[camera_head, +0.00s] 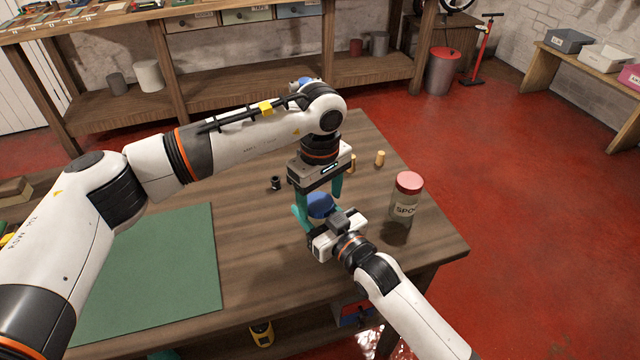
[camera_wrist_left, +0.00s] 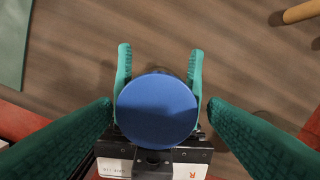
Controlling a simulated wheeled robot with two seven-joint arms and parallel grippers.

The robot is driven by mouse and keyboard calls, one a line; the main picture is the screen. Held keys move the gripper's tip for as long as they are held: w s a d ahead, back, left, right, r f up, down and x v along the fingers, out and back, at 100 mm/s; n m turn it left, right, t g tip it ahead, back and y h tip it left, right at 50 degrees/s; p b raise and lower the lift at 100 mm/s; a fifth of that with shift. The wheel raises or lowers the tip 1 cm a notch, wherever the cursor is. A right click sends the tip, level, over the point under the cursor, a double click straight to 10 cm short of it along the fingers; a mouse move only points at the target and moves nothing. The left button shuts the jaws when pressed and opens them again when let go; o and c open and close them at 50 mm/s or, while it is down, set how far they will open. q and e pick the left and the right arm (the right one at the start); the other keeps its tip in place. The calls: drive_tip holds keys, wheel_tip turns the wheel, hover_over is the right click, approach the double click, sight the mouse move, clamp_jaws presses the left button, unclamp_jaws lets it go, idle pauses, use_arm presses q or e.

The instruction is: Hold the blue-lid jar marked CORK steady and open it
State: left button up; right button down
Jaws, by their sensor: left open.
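The blue-lid jar (camera_head: 319,206) stands on the wooden table near its front right part, mostly hidden by my grippers. Its round blue lid (camera_wrist_left: 157,112) fills the middle of the left wrist view; its label is hidden. My left gripper (camera_head: 318,190) points straight down above the lid, open, with one teal finger on each side and clear of it. My right gripper (camera_wrist_left: 160,55) comes in from the front, lower down, with its teal fingers along both sides of the jar body, and looks shut on it.
A red-lid jar (camera_head: 406,200) with a label starting SPO stands to the right. A small black part (camera_head: 276,183) and a wooden peg (camera_head: 380,158) lie behind. A green mat (camera_head: 150,270) covers the table's left. The table's right edge is close.

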use_arm(q)
drive_tip(key=c, duration=1)
drive_tip(key=n, duration=0.6)
drive_tip(key=shift+n, duration=0.3)
use_arm(e)
drive_tip(key=shift+a, duration=0.1)
use_arm(q)
drive_tip(key=n, duration=0.6)
drive_tip(key=shift+w, duration=0.1)
use_arm(e)
drive_tip(key=shift+s, duration=0.1)
use_arm(q)
drive_tip(key=shift+r, duration=0.15)
drive_tip(key=shift+r, duration=0.8)
use_arm(e)
drive_tip(key=shift+f, duration=0.15)
use_arm(q)
drive_tip(key=shift+r, duration=0.2)
